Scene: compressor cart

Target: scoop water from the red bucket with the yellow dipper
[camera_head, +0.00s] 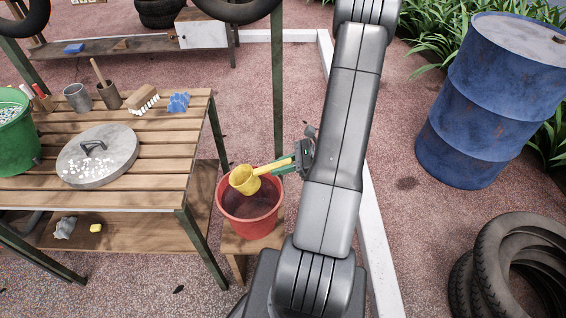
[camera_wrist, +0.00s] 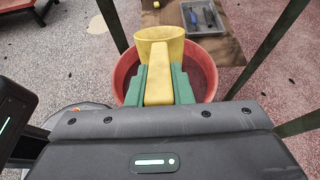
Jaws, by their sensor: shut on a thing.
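The red bucket (camera_head: 250,222) stands on a low wooden stool beside the slatted table in the head view. In the wrist view the bucket (camera_wrist: 206,62) lies behind the dipper, and its inside is mostly hidden. The yellow dipper (camera_head: 245,180) is over the bucket's opening, its cup near the far left rim in the head view. In the wrist view the dipper's cup (camera_wrist: 160,42) shows beyond my fingers. My gripper (camera_head: 296,160), with green fingers, is shut on the dipper's handle to the right of the bucket. I cannot tell whether the cup touches the water.
The slatted table (camera_head: 40,190) stands left, bearing a round lid (camera_head: 115,150), brushes and a green bucket (camera_head: 14,135). A thin green post (camera_head: 278,90) rises behind the red bucket. A blue barrel (camera_head: 490,100) and tyres (camera_head: 480,285) stand right. The wooden stool (camera_head: 240,245) supports the bucket.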

